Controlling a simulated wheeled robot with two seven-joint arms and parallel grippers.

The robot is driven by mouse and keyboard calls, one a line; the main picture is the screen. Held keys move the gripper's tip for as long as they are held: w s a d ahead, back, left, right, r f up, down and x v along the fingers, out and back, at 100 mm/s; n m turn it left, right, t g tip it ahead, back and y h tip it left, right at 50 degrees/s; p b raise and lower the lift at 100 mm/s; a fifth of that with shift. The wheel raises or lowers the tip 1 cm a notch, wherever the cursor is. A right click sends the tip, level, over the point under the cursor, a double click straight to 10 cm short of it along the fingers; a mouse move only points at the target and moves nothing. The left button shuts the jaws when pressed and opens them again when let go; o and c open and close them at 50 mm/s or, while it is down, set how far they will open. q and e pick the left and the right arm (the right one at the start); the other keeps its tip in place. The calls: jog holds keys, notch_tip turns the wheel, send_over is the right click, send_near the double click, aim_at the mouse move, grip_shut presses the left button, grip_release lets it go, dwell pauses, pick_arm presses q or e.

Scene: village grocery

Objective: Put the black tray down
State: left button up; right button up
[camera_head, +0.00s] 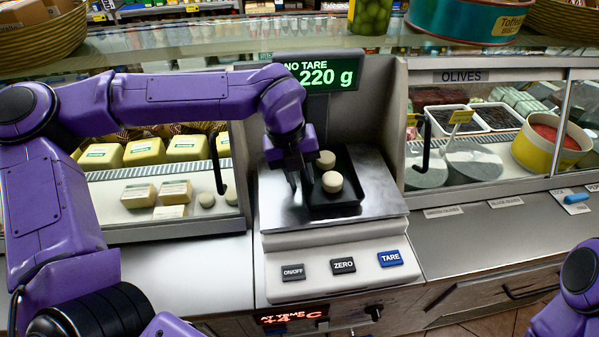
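The black tray (338,208) is on or just over the metal plate of the scale; I cannot tell if its base touches. Two pale round cheeses, one nearer (332,182) and one farther (326,160), are in it. My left gripper (299,182) points down at the tray's left edge, its fingertips close to the rim. The view does not show clearly whether the fingers are closed on the rim. The scale's display (320,74) reads "NO TARE" and 220 g. My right gripper is out of view; only part of that arm shows at the lower right.
The scale (330,239) has ON/OFF, ZERO and TARE (390,258) buttons in front. Glass cases flank it, with cheeses (187,148) left and olive tubs (470,165) right. A glass shelf with baskets and a tin (465,18) is above. The right counter (480,235) is mostly clear.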

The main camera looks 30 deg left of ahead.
pick_arm(q)
jog(key=v, duration=1.2)
jog(key=shift+r, duration=0.2)
